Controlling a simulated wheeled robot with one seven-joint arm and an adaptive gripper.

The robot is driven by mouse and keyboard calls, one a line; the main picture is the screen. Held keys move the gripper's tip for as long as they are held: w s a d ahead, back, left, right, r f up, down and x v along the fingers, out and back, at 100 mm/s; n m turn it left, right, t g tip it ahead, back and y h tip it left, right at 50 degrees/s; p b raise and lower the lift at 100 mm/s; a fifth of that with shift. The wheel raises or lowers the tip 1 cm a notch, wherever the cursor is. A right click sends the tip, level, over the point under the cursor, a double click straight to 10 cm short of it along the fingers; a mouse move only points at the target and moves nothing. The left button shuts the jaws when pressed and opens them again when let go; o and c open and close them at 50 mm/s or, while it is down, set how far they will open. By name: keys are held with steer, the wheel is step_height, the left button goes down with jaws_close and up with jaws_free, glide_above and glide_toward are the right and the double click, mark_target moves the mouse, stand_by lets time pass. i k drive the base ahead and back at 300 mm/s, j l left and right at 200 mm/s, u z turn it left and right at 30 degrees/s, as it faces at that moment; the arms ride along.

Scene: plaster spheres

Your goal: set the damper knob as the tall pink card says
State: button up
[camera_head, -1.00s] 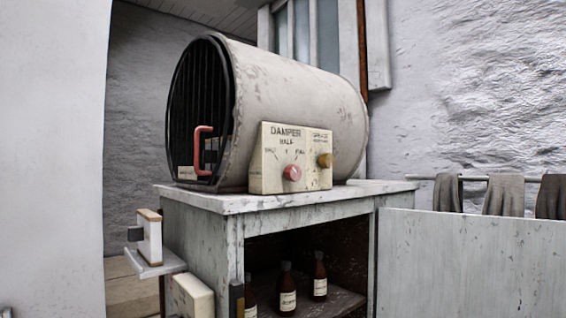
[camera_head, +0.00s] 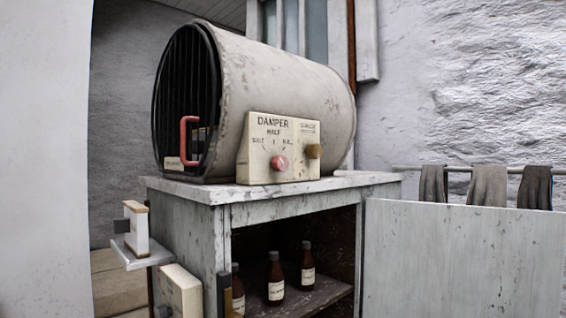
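The damper knob (camera_head: 279,163) is pink-red and round. It sits on the cream control panel (camera_head: 252,165) in front of the grey drum. The panel reads "DAMPER", with "HALF" above the knob, a mark that looks like "SHUT" to the left and a less legible one to the right, probably "FULL". I cannot make out which mark the knob points at. A brass-coloured knob (camera_head: 314,151) is on the panel's right side under small, unreadable print. No tall pink card shows in this view. My gripper is not in view.
The drum (camera_head: 285,85) with a red handle (camera_head: 184,140) rests on a worn cabinet top (camera_head: 215,193). Brown bottles (camera_head: 275,278) stand on the shelf below. A small side shelf (camera_head: 145,258) juts out left. A pale panel (camera_head: 460,260) and hanging cloths (camera_head: 488,185) are at right.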

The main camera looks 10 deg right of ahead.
mark_target(281, 164)
steer(key=i+j, duration=0.1)
steer(key=j, duration=0.5)
steer(key=i+j, duration=0.1)
steer(key=j, duration=0.5)
steer(key=i+j, duration=0.1)
steer(key=j, duration=0.45)
steer(key=z, duration=0.05)
